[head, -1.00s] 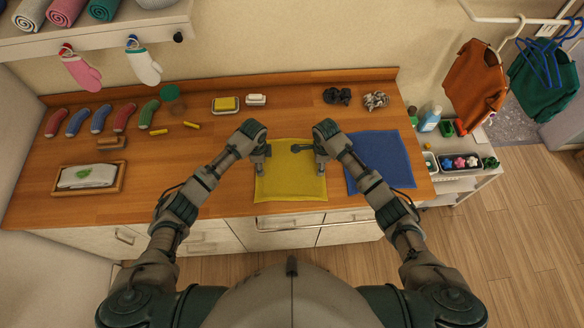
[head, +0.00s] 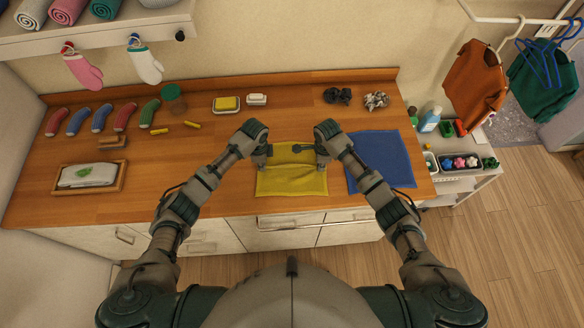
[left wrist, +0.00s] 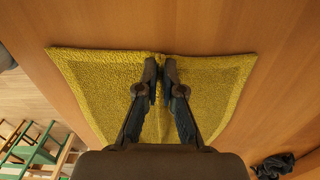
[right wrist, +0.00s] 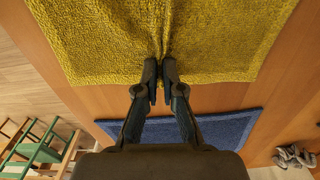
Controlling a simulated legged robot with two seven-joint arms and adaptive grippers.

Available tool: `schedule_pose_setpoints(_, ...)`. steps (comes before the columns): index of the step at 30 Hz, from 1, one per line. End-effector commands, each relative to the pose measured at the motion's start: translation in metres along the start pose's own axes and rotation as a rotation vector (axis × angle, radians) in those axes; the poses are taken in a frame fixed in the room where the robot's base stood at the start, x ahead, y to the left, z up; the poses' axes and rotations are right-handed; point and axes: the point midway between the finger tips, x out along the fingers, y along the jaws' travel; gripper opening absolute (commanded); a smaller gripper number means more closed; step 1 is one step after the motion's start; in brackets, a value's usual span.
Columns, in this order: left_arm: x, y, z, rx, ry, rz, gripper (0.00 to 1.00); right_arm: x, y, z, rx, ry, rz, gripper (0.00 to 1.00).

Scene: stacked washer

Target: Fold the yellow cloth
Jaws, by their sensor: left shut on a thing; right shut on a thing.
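The yellow cloth (head: 292,182) lies on the wooden counter near its front edge, with wrinkles across its middle and upper part. My left gripper (head: 263,163) is shut on its left edge; in the left wrist view the fingertips (left wrist: 160,68) pinch the cloth (left wrist: 100,80) at a pucker. My right gripper (head: 321,163) is shut on its right edge; in the right wrist view the fingertips (right wrist: 160,70) pinch the cloth (right wrist: 205,40) at a small crease. The arms hide parts of the cloth's side edges.
A blue cloth (head: 382,162) lies flat just right of the yellow one. Dark and grey scrunched items (head: 337,95) (head: 376,100), a soap dish (head: 226,104) and a tray with a folded cloth (head: 119,190) stand on the counter. Bare counter lies left of the yellow cloth.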

Motion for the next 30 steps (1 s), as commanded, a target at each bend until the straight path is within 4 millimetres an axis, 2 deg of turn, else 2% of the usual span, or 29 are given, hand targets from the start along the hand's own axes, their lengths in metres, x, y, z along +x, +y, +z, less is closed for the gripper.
schedule_pose_setpoints(10,0.0,0.002,-0.003,0.0,-0.009,0.006,0.0,0.001,0.002,-0.004,0.0,-0.003,0.006,0.0)
schedule_pose_setpoints(24,-0.043,0.002,-0.001,0.0,-0.005,0.0,0.0,-0.043,0.002,-0.002,0.0,-0.002,-0.002,0.0)
schedule_pose_setpoints(30,-0.046,0.002,-0.002,0.0,-0.006,0.0,0.0,-0.046,0.001,-0.003,0.0,-0.003,-0.002,0.0)
